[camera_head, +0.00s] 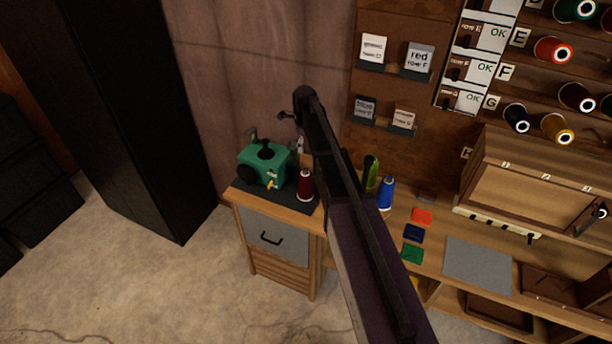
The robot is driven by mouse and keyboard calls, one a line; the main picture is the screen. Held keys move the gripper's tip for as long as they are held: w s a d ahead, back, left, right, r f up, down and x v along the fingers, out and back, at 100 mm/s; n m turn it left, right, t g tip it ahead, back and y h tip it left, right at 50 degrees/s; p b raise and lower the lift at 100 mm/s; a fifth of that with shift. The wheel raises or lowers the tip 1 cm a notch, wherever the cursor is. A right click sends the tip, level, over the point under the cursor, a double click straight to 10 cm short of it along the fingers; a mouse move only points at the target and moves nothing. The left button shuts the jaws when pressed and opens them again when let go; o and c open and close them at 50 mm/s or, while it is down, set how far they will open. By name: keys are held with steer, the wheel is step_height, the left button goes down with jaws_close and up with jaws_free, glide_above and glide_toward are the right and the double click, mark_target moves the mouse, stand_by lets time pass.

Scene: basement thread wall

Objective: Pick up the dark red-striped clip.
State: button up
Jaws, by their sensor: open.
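I cannot pick out a dark red-striped clip with certainty. A small dark piece (530,238) hangs at the right end of a pale strip (497,224) below the wooden cabinet; no red stripe can be made out on it. My arm reaches up from the bottom centre, in front of the wall and bench. My gripper (287,116) is at its far upper end, above the green machine and well left of the pale strip. It is small and dark in this view, open, with nothing visible in it.
A green machine (264,164) and dark red spool (305,185) stand on the left bench end. A green spool (370,172), blue spool (386,194) and coloured patches (413,233) lie beside my arm. A grey mat (477,264) is bare. A black cabinet (135,100) stands left.

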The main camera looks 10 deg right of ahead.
steer(key=b, duration=0.6)
glide_above(305, 170)
steer(key=shift+w+f, duration=0.1)
steer(key=shift+f, duration=3.15)
steer(key=shift+f, duration=0.1)
steer(key=shift+s+f+b, duration=0.2)
steer(key=shift+f+b, duration=2.3)
steer(key=shift+b, duration=0.05)
steer(key=c, duration=0.8)
